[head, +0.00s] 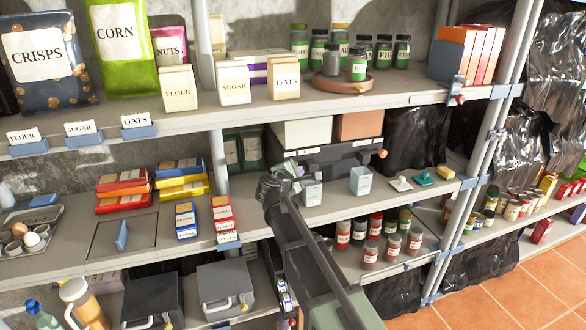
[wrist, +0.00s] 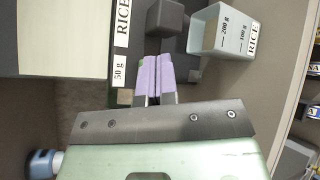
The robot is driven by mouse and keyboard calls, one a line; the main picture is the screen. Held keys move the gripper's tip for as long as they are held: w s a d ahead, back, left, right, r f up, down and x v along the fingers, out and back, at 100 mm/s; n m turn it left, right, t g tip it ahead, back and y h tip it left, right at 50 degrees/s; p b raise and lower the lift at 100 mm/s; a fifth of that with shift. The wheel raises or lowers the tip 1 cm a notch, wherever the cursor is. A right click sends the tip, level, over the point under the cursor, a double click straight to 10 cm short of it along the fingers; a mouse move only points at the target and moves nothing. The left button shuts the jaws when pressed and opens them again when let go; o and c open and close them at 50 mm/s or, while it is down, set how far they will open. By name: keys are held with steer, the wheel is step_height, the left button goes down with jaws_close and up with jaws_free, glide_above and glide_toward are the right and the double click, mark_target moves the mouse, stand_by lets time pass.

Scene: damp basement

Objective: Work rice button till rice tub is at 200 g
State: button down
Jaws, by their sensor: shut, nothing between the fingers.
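The dark dispenser (head: 325,155) stands on the middle shelf; the wrist view shows its RICE label (wrist: 122,22) and "50 g" label (wrist: 118,70). My gripper (head: 287,172) is at its left front. In the wrist view the purple fingers (wrist: 157,78) are shut and empty, over the dispenser front beside the "50 g" label. The rice button is not clearly visible, perhaps behind the fingers. A dark block (wrist: 165,18) juts out beyond the fingertips. The rice tub (wrist: 222,32), pale grey with 100 g and 200 g marks, stands beside it; it also shows in the head view (head: 312,190). Its fill level is unclear.
A second pale tub (head: 360,180) stands to the right, and an orange-brown knob (head: 381,153) is on the dispenser's right end. Spice jars (head: 370,250) stand on the shelf below. Red and blue packets (head: 222,212) lie left of my arm.

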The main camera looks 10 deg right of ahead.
steer(key=shift+w, duration=0.35)
steer(key=shift+w+a, duration=0.15)
steer(key=shift+w, duration=0.5)
stand_by(0.6)
steer(key=shift+s, duration=1.1)
steer(key=s, duration=0.2)
steer(key=s+d, duration=0.1)
steer(key=s, duration=0.2)
stand_by(0.5)
